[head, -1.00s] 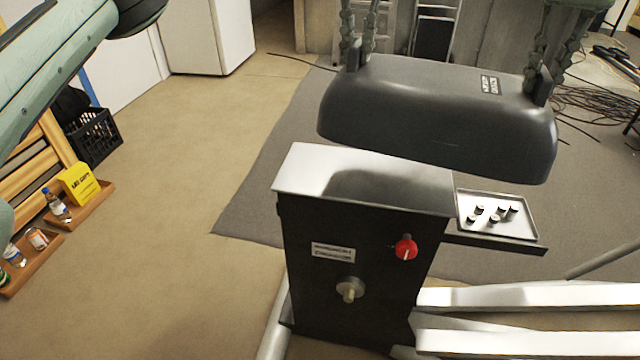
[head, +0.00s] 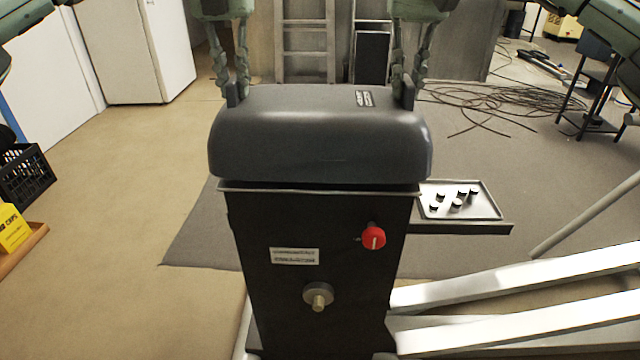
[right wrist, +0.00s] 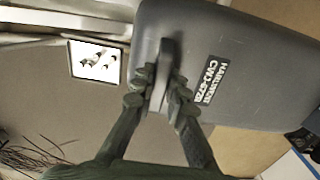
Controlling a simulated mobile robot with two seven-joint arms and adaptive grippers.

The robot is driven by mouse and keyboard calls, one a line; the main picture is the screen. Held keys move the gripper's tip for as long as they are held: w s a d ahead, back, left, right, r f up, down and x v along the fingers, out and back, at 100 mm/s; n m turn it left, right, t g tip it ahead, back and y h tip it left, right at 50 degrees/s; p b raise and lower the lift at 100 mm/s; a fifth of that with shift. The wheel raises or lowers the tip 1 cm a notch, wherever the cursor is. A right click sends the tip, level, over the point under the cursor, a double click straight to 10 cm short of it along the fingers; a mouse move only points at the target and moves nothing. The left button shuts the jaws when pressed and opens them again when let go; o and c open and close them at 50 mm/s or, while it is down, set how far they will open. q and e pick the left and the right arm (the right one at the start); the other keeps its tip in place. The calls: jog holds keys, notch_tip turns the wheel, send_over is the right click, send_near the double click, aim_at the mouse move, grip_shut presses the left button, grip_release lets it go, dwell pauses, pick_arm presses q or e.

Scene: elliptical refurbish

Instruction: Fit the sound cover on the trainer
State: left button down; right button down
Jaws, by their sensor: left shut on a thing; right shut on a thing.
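The sound cover (head: 310,135) is a dark grey rounded shell with a small label and an upright tab at each end. It sits level over the top of the trainer's black housing (head: 300,215), lined up with it. Its lower edge is at or just above the housing's rim; I cannot tell if it touches. My left gripper (head: 233,85) is shut on the left tab. My right gripper (head: 406,88) is shut on the right tab. The right wrist view shows the right fingers (right wrist: 160,90) on either side of that tab, with the cover (right wrist: 235,60) beside them.
The housing has a red knob (head: 373,236) and a metal stud (head: 318,296) on its front. A tray (head: 489,204) with several small dark parts sticks out at its right. White rails (head: 520,285) run off to the right. Cables (head: 490,100) lie on the floor behind.

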aim_at(236, 101)
pick_arm(q)
jog(key=shift+f, duration=0.1)
pick_arm(e)
jog(key=shift+f, duration=0.1)
